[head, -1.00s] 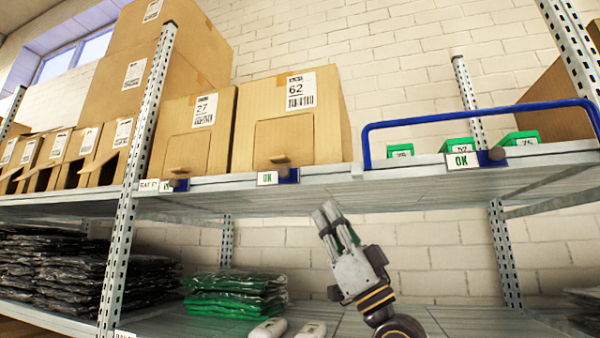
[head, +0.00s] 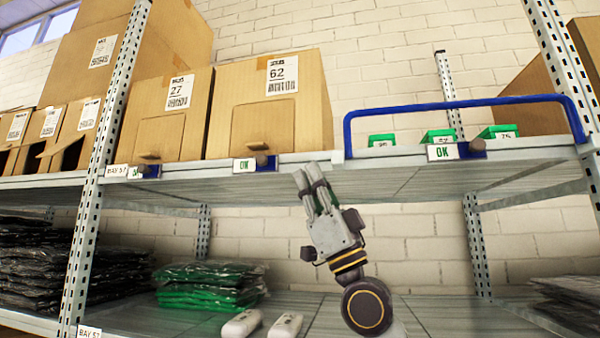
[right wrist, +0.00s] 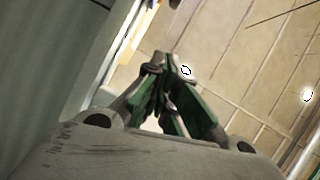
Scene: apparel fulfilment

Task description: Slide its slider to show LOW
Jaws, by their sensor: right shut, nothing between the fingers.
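Slider signs are fixed along the upper shelf's front edge. One sign (head: 244,165) under the box labelled 62 (head: 290,95) reads OK, with a dark knob (head: 262,160) at its right. Another sign (head: 441,153) under the green bins (head: 438,136) also reads OK, with a knob (head: 477,146) at its right. A third, smaller sign (head: 135,172) sits under the box labelled 27 (head: 180,105). My right gripper (head: 308,178) is shut and empty, just below the shelf edge, right of the 62 sign and apart from its knob. Its closed fingers (right wrist: 165,68) show in the right wrist view. My left gripper is out of view.
A blue rail (head: 460,104) stands around the green bins. Shelf posts (head: 100,165) rise at left and right. The lower shelf holds dark bagged garments (head: 60,265), green bagged garments (head: 210,283) and two white objects (head: 262,323). The space between the shelves around my gripper is free.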

